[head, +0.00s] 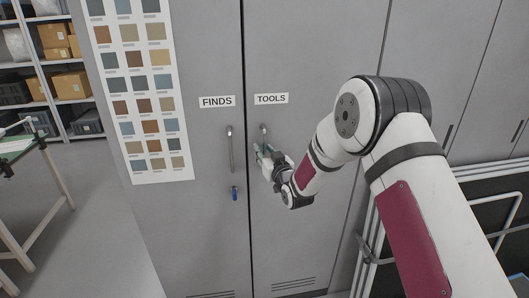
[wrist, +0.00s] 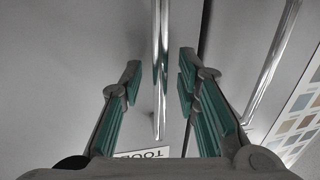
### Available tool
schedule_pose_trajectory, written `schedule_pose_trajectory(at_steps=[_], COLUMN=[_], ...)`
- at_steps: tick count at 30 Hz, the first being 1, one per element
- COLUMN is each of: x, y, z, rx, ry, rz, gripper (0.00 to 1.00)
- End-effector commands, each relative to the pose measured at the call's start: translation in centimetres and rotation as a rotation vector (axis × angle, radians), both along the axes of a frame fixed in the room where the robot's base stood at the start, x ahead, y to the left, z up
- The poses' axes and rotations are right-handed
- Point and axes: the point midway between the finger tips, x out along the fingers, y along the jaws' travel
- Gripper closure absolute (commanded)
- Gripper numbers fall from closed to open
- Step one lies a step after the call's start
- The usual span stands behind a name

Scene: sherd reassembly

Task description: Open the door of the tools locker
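The tools locker door (head: 315,55) is grey, closed, and carries a TOOLS label (head: 271,98). Its vertical bar handle (head: 263,130) shows only at its top in the head view; my gripper hides the rest. In the wrist view the chrome handle (wrist: 160,50) runs between the two green-padded fingers. My gripper (head: 263,153) is open around the handle, with a gap visible on both sides of the bar (wrist: 160,72). The label shows upside down and partly hidden in the wrist view (wrist: 148,154).
The FINDS door (head: 215,60) stands to the left, with its own handle (head: 230,150) and a blue padlock-like item (head: 234,193). A colour chart (head: 145,120) hangs farther left. White metal frames (head: 490,215) stand at right. Floor at left is clear beside a table (head: 30,180).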

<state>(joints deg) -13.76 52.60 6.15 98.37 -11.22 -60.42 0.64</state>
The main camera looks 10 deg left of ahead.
Motion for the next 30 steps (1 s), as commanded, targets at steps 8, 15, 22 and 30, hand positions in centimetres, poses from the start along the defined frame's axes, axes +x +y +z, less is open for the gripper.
schedule_pose_trajectory(at_steps=[8,15,22,30], x=[0.0,-0.1,-1.9,-7.3], y=[0.0,-0.1,-1.0,-4.7], z=[0.0,0.0,0.1,0.2], rx=[0.0,0.0,0.0,0.0], ry=[0.0,0.0,0.001,0.002], rz=[0.0,0.002,0.046,0.199], gripper=[1.0,1.0,1.0,1.0])
